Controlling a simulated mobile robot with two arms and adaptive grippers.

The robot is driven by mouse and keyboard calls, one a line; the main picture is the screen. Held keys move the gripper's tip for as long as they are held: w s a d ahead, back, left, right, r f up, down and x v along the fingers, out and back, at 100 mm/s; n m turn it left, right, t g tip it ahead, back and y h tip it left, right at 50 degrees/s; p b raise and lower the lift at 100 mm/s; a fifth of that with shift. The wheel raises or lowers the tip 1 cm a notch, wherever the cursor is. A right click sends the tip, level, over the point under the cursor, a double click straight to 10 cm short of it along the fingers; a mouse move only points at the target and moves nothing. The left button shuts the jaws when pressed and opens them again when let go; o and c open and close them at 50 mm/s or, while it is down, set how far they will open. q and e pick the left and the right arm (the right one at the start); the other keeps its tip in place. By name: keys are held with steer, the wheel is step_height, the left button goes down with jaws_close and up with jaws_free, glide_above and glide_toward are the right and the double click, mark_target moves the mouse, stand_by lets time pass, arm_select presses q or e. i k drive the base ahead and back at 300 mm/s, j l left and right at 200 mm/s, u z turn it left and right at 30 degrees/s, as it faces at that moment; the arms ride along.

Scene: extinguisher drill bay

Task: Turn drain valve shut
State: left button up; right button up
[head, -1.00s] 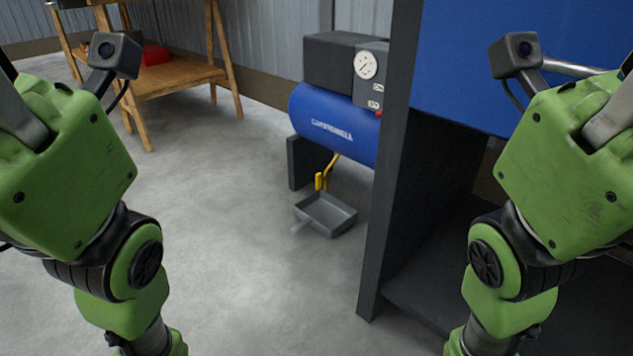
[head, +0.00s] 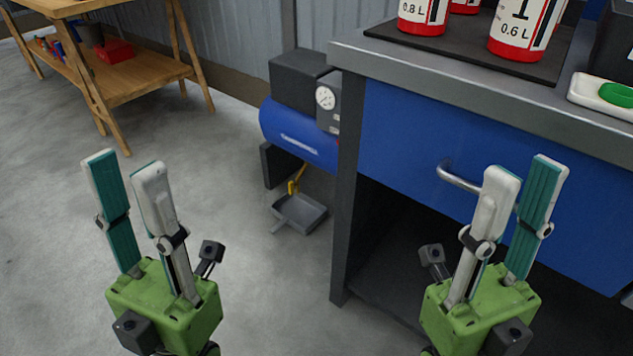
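The blue compressor (head: 299,139) stands on the floor at the wall, with a dark box and a round gauge (head: 325,97) on top. Its yellow drain valve handle (head: 297,181) hangs under the tank, slanting downwards; whether it is open or shut is too small to tell. A grey drip tray (head: 299,213) lies on the floor below it. My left gripper (head: 126,165) is open and empty, pointing up, left of the compressor in the picture. My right gripper (head: 524,172) is open and empty, in front of the blue drawer. Both are well apart from the valve.
A workbench (head: 345,130) with a blue drawer and metal handle (head: 460,178) fills the right, its dark leg beside the compressor. Extinguishers (head: 518,28) stand on its top. A wooden shelf (head: 140,85) is at back left. The floor between is clear.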

mark_target(291, 185)
steer(key=i+j+z, duration=0.2)
steer(key=z, duration=0.25)
steer(key=i+j+z, duration=0.1)
steer(key=j+z, duration=0.4)
steer(key=i+j+z, duration=0.1)
steer(key=j+z, duration=0.15)
steer(key=z, duration=0.2)
steer(key=j+z, duration=0.45)
steer(key=j, duration=2.5)
steer(key=i+j, duration=0.25)
steer(key=j, duration=0.1)
